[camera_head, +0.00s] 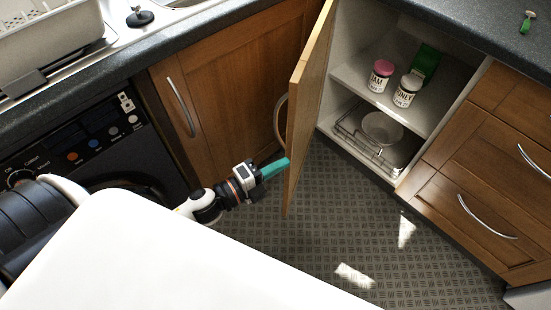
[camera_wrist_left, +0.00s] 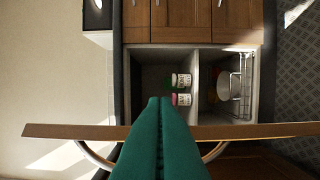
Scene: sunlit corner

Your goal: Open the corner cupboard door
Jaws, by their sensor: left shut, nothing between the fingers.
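The wooden corner cupboard door (camera_head: 308,100) stands wide open in the head view, seen nearly edge-on, with the cupboard interior (camera_head: 350,75) exposed. Its curved metal handle (camera_head: 279,118) is on the outer face, partly hidden by the door edge. My left gripper (camera_head: 275,168) is shut and empty, low on the outer-face side, its teal fingertips close to the door; I cannot tell if they touch. In the left wrist view the teal fingers (camera_wrist_left: 160,125) overlap the door's edge (camera_wrist_left: 65,131), hiding the middle of the handle (camera_wrist_left: 95,155). My right gripper is not in view.
Inside the cupboard are a pink-lidded jar (camera_head: 380,76), a white-lidded jar (camera_head: 407,90), a green item (camera_head: 425,62) and a bowl (camera_head: 382,127) in a wire rack. Drawers (camera_head: 480,215) stand right, a dark washing machine (camera_head: 85,140) left. The floor (camera_head: 330,235) before the cupboard is clear.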

